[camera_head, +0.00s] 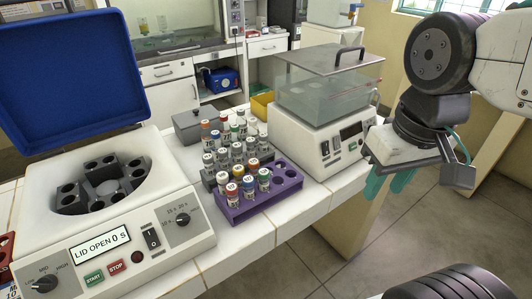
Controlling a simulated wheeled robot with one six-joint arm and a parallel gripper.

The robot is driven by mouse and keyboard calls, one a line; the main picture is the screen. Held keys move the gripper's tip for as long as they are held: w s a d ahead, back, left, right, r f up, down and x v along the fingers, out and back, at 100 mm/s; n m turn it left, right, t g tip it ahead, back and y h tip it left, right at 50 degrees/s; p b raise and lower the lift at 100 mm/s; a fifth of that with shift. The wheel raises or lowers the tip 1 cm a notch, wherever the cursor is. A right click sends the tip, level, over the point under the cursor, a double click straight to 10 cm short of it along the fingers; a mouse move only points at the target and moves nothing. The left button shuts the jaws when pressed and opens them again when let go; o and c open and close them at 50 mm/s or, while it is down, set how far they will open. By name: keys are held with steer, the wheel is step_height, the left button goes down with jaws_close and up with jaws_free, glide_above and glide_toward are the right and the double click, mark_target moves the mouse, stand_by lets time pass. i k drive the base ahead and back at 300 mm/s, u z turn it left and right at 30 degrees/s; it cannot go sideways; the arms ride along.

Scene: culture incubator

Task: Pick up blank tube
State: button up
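Several capped tubes with white labels stand upright in a grey rack (207,178) on the tiled bench. The labels are too small to read, so I cannot tell which tube is the blank one. My gripper (389,186), with teal fingers, hangs at the right, beyond the bench edge and well apart from the racks. Its fingers look apart with nothing between them.
A centrifuge (164,219) with its blue lid raised stands left of the racks, its display reading LID OPEN. A water bath (327,143) with a clear lidded tank stands right of them. A grey box (189,124) and a yellow tray (262,104) sit behind.

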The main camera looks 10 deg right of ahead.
mark_target(237, 147)
steer(key=z, duration=2.55)
steer(key=i, duration=0.3)
steer(key=u, duration=2.8)
steer(key=i, duration=0.5)
steer(key=z, duration=0.1)
